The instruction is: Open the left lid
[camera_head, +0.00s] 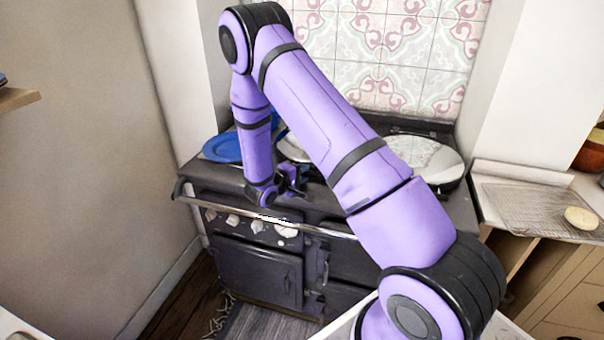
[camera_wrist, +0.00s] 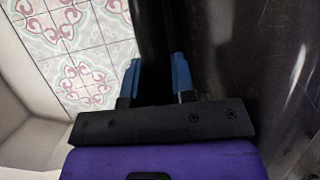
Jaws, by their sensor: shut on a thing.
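The left lid (camera_head: 294,149) is a shiny metal round on top of the dark range cooker, mostly hidden behind my arm in the head view. It looks down flat, though little of it shows. My gripper (camera_head: 290,180) is at the front of this lid, above the cooker's front rail. In the wrist view, the blue fingers of my gripper (camera_wrist: 156,68) are shut on a dark piece between them, which seems to be the left lid's handle. The exact contact is too dark to make out.
The right lid (camera_head: 425,155) is a shiny round lying flat on the cooker. A blue plate (camera_head: 224,147) lies at the cooker's left end. The front rail (camera_head: 335,232) and knobs (camera_head: 233,220) are below. A wire rack (camera_head: 535,205) is on the right counter. Patterned tiles (camera_head: 400,60) stand behind.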

